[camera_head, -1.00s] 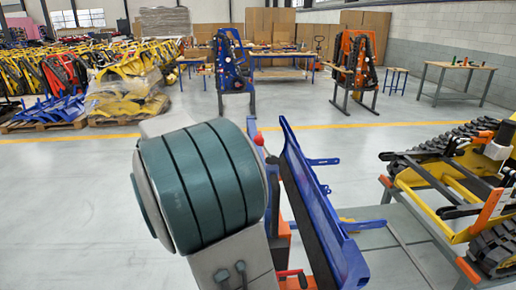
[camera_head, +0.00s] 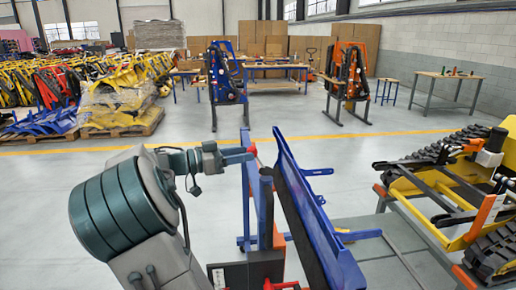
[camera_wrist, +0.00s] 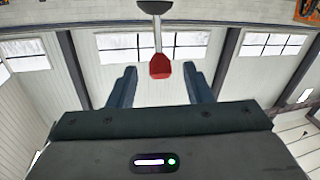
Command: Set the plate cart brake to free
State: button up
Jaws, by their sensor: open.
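The plate cart carries a long blue plate (camera_head: 305,205), which leans at a slant in the head view. At the cart's top left is a lever's red knob (camera_head: 252,150). In the wrist view the red knob (camera_wrist: 160,70) sits on a thin pale rod running to a dark round hub (camera_wrist: 154,6). My gripper (camera_head: 246,155) is at the knob in the head view. In the wrist view my gripper (camera_wrist: 160,86) is open, with the knob between its fingertips; I cannot tell whether they touch. Any brake marking is not readable.
A red handle (camera_head: 281,285) shows low on the cart. A yellow tracked carrier (camera_head: 450,190) on a grey stand is close on the right. Blue (camera_head: 226,75) and orange (camera_head: 348,75) upright racks stand behind. The floor left of the cart is clear.

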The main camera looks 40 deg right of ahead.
aim_at(258, 160)
jog(key=shift+p+x, duration=0.5)
jog(key=shift+x, duration=2.2)
grip_shut()
